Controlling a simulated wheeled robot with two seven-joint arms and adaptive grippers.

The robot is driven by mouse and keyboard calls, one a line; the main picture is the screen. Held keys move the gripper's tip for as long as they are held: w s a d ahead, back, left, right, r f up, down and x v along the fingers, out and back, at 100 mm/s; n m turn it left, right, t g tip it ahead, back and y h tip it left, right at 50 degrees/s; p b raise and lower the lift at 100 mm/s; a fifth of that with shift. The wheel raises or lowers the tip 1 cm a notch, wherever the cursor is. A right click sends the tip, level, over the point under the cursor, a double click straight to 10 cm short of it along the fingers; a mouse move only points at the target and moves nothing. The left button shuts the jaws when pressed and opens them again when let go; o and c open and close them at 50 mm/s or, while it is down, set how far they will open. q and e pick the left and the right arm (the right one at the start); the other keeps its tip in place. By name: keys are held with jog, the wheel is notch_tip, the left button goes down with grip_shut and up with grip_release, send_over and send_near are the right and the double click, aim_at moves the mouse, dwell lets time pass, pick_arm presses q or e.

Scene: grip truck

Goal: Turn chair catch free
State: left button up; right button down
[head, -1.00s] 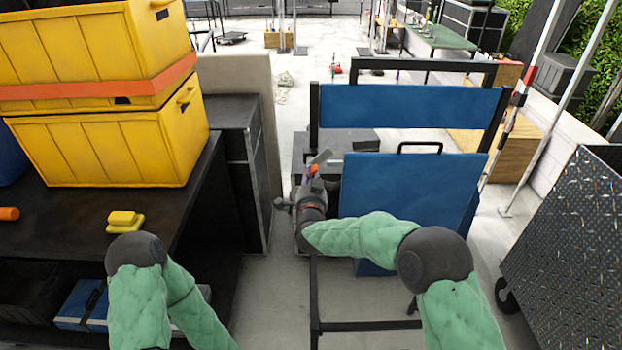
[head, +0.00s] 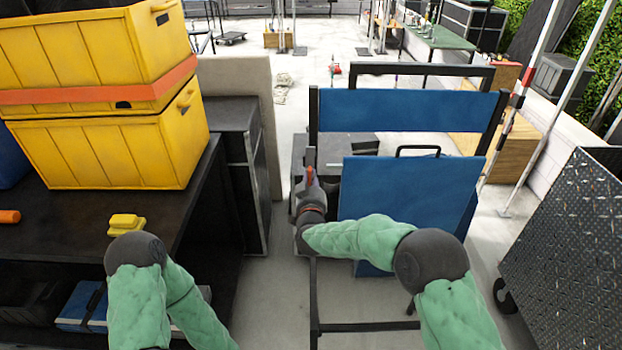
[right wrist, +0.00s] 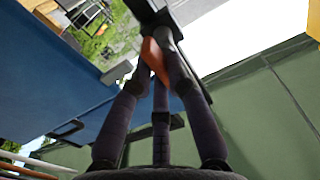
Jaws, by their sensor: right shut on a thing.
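The chair has a black frame, a blue back panel (head: 410,108) and a blue seat panel (head: 405,185) standing up below it. The orange catch (head: 309,176) is at the chair's left post, and it also shows in the right wrist view (right wrist: 153,58). My right gripper (head: 309,182) is at that post, with its fingers (right wrist: 158,65) closed around the orange catch. The fingers hide part of the catch.
Yellow crates (head: 110,140) stand on a dark shelf unit (head: 185,210) at the left, with a small yellow block (head: 125,224) on its top. A dark case (head: 240,150) is behind. A dark diamond-plate box (head: 575,240) stands at the right. Bare floor lies between shelf and chair.

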jog(key=shift+f+n, duration=0.15)
jog(key=shift+n, duration=0.15)
jog(key=c, duration=1.2)
grip_release()
jog(key=shift+s, duration=0.1)
jog(key=s, duration=1.2)
